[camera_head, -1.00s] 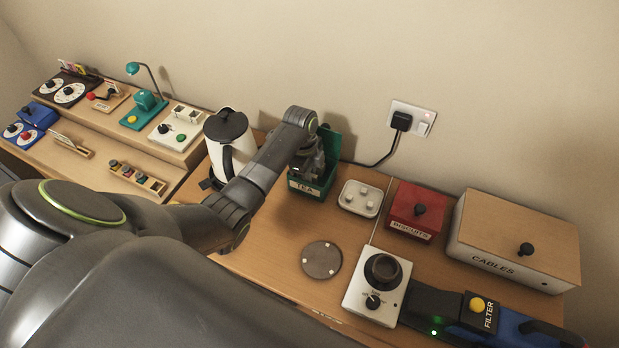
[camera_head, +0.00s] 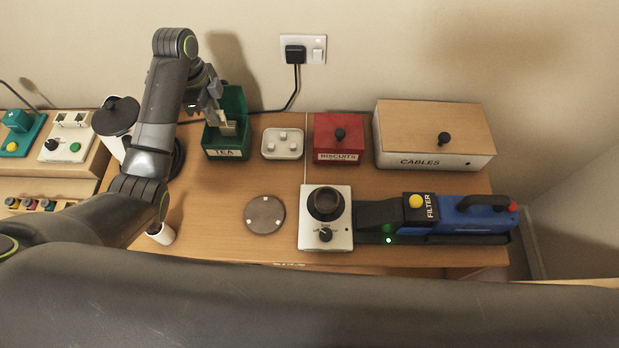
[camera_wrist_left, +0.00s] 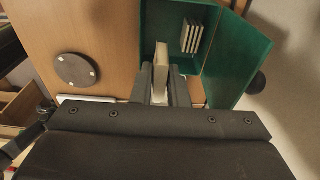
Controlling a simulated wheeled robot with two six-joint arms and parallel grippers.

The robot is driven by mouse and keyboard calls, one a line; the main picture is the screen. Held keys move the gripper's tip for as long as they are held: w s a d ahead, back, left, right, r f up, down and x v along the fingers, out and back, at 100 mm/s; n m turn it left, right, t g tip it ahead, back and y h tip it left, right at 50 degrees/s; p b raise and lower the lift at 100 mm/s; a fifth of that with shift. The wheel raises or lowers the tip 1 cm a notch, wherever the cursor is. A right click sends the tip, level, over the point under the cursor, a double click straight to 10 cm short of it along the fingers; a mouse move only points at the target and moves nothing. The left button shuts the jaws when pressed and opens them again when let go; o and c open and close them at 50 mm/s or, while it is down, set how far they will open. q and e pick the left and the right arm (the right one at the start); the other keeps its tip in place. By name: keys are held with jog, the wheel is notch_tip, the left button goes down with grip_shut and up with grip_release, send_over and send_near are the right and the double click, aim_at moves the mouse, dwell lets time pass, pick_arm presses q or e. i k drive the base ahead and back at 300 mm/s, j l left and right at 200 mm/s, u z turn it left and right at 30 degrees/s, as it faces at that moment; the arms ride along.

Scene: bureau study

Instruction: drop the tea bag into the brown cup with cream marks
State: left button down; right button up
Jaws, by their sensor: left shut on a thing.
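My left gripper (camera_head: 217,112) is at the green tea box (camera_head: 226,154), whose lid is open. In the left wrist view its fingers (camera_wrist_left: 160,84) are shut on a cream tea bag (camera_wrist_left: 161,60), held upright at the open box. Several other tea bags (camera_wrist_left: 191,36) stand inside the box. I cannot pick out a brown cup with cream marks for sure. A flat brown disc with pale marks (camera_head: 265,214) lies on the desk. A pale cup-like thing (camera_head: 161,234) stands partly behind my left arm. My right gripper is out of view.
A white kettle with a dark lid (camera_head: 116,117) stands left, partly behind my arm. A white tray (camera_head: 283,144), red biscuit box (camera_head: 339,134) and cables box (camera_head: 434,134) line the back. A white dial unit (camera_head: 326,236) and blue filter device (camera_head: 470,218) sit in front.

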aim_at(327, 201)
jog(key=k, duration=0.7)
jog(key=k+z, duration=0.3)
jog(key=z, duration=0.2)
jog(key=k+l+z, duration=0.15)
jog(key=z, duration=0.3)
jog(key=j+z, duration=0.2)
jog(key=j, duration=0.15)
jog(key=k+j+z, duration=0.2)
jog(key=j+z, duration=0.2)
jog(key=j, duration=0.25)
jog(key=k, duration=0.05)
